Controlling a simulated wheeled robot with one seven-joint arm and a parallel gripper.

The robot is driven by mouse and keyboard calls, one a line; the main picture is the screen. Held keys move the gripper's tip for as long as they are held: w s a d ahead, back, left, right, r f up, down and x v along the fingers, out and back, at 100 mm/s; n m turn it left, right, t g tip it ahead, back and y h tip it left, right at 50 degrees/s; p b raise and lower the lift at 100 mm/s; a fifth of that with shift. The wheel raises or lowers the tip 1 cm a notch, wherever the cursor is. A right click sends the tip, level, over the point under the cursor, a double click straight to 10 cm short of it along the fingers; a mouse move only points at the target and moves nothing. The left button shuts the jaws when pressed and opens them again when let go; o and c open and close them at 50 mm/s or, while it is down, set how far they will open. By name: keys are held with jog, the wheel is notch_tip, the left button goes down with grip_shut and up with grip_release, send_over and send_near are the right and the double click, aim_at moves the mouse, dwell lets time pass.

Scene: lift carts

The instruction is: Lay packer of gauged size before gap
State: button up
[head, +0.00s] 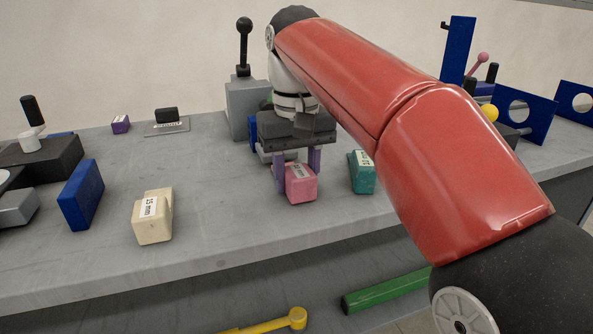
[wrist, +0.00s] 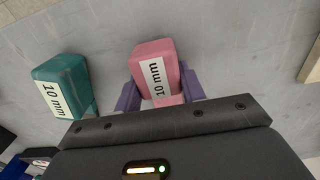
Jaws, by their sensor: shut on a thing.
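My gripper (head: 299,172) points down over the grey bench, its purple fingers on both sides of a pink packer (head: 301,185). In the wrist view the gripper (wrist: 157,98) is shut on the pink packer (wrist: 154,62), whose label reads 10 mm. The packer is at or just above the bench top; I cannot tell which. A teal packer (head: 362,172), also labelled 10 mm, stands apart beside it and shows in the wrist view (wrist: 62,82). A cream packer (head: 153,217) labelled 15 mm lies further left. The gap cannot be made out.
A grey block with a black-knobbed lever (head: 244,98) stands behind my gripper. A blue plate (head: 81,195) stands at the left, with a small purple block (head: 121,124) behind. Blue plates with round holes (head: 524,115) stand at the right. The bench (head: 225,225) right of the cream packer is clear.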

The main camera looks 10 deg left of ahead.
jog(key=shift+f, duration=0.2)
jog(key=o, duration=1.1)
notch_tip(320, 180, up, 8)
jog(key=p, duration=0.3)
jog(key=shift+f, duration=0.1)
